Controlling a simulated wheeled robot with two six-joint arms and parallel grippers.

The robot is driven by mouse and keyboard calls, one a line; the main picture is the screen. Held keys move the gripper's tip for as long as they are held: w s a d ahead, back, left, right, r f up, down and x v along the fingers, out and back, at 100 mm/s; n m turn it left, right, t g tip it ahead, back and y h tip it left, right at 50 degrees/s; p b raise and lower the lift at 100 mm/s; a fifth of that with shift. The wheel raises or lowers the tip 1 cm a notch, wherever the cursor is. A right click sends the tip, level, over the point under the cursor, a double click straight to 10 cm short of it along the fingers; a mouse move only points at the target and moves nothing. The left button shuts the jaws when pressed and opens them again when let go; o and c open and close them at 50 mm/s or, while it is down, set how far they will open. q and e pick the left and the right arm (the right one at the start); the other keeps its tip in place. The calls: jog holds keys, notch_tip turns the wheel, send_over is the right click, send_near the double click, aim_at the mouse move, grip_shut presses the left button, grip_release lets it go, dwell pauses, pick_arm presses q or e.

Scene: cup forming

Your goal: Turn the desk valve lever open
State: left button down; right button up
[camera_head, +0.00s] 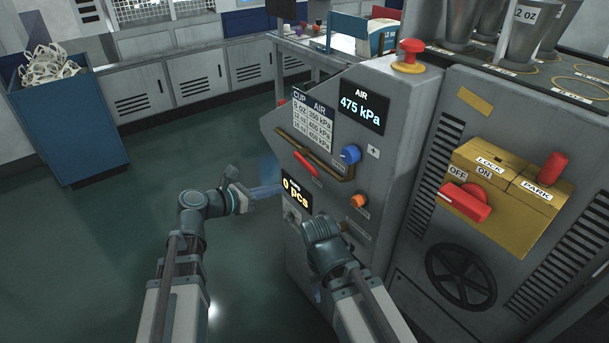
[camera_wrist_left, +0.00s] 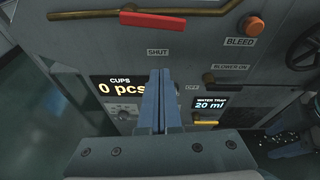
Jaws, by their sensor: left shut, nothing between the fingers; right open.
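The valve lever (camera_head: 305,163) is a red handle below a brass pipe (camera_head: 322,165) on the grey machine's front panel. In the left wrist view the red lever (camera_wrist_left: 152,19) lies nearly level, and a SHUT label (camera_wrist_left: 158,52) is below it. My left gripper (camera_head: 282,188) has blue fingers and is shut and empty, apart from the lever and lower than it. In the left wrist view its closed fingers (camera_wrist_left: 160,75) point at the panel just below the SHUT label. My right gripper (camera_head: 316,292) is low by the panel, mostly hidden behind its wrist.
The panel holds a blue knob (camera_head: 350,154), an orange BLEED button (camera_head: 359,201) and a pcs display (camera_head: 297,192). A red mushroom button (camera_head: 411,48) tops the machine. A yellow lock box (camera_head: 510,185) is at right.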

aim_at(308, 170)
pick_arm(q)
jog(key=shift+d+f+m, duration=0.1)
jog(key=shift+f+m, duration=0.05)
jog(key=shift+m, duration=0.95)
pick_arm(e)
jog(key=shift+s+d+r, duration=0.1)
jog(key=shift+s+r, duration=0.2)
jog(key=shift+s, duration=0.05)
pick_arm(q)
jog(key=f+b+x, duration=0.1)
jog(key=b+x, duration=0.2)
jog(key=x, duration=0.7)
jog(key=shift+y, duration=0.3)
jog(key=shift+s+r+p, duration=0.2)
jog(key=shift+r+p, duration=1.8)
jog(key=shift+r, duration=0.35)
pick_arm(e)
jog(key=shift+r, duration=0.35)
pick_arm(q)
jog(key=shift+d+r+p, duration=0.1)
jog(key=shift+r+p, duration=0.75)
jog(key=shift+p, duration=0.1)
pick_arm(e)
jog(key=shift+w+r, duration=0.1)
jog(key=shift+r, duration=0.7)
pick_arm(q)
jog(key=shift+f, duration=0.1)
